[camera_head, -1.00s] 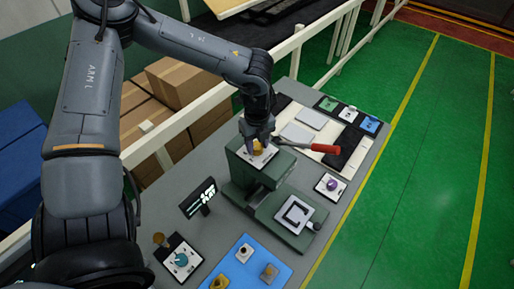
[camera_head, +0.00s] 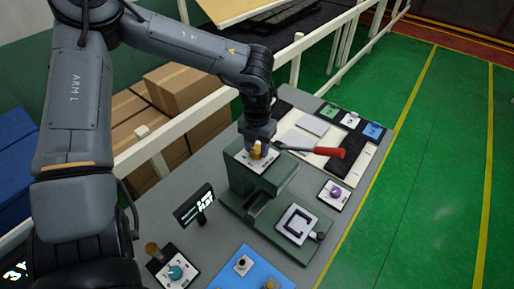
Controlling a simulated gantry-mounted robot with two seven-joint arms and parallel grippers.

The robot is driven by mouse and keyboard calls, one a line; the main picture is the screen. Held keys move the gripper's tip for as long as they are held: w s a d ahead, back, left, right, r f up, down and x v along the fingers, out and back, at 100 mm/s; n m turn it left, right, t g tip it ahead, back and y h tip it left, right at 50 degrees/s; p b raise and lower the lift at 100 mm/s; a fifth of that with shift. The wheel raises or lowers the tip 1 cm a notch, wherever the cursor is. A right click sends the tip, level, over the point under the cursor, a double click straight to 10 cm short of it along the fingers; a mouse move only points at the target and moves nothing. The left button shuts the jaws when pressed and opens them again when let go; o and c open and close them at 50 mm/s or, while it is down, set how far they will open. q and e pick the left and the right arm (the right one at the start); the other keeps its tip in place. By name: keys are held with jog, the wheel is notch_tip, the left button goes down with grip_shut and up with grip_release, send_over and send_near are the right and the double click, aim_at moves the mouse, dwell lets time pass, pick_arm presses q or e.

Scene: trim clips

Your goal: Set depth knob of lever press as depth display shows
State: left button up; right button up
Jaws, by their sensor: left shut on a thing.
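The green lever press (camera_head: 244,186) stands on the grey table. On its top is a white dial plate with the brass-coloured depth knob (camera_head: 256,152). My left gripper (camera_head: 257,144) is above the press with its fingers down around the knob, shut on it. The press lever with its red handle (camera_head: 329,152) reaches out to the right of the press head. The depth display (camera_head: 194,206), a small black screen with white marks, stands left of the press; its reading is too small to make out. My right gripper is not in view.
A panel with a teal knob (camera_head: 175,272) and a blue tray (camera_head: 228,274) with small parts lie in front. A purple button panel (camera_head: 335,194) sits right of the press. Green, white and blue cards (camera_head: 350,121) lie at the back. Cardboard boxes (camera_head: 183,87) stand behind the rail.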

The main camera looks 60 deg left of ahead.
aim_at(257, 149)
pick_arm(q)
jog(key=shift+m, duration=2)
jog(key=o, duration=1.1)
jog(key=shift+c, duration=0.2)
jog(key=shift+r, duration=0.1)
notch_tip(257, 149, up, 11)
jog(key=shift+b, duration=0.35)
jog(key=shift+d, duration=0.1)
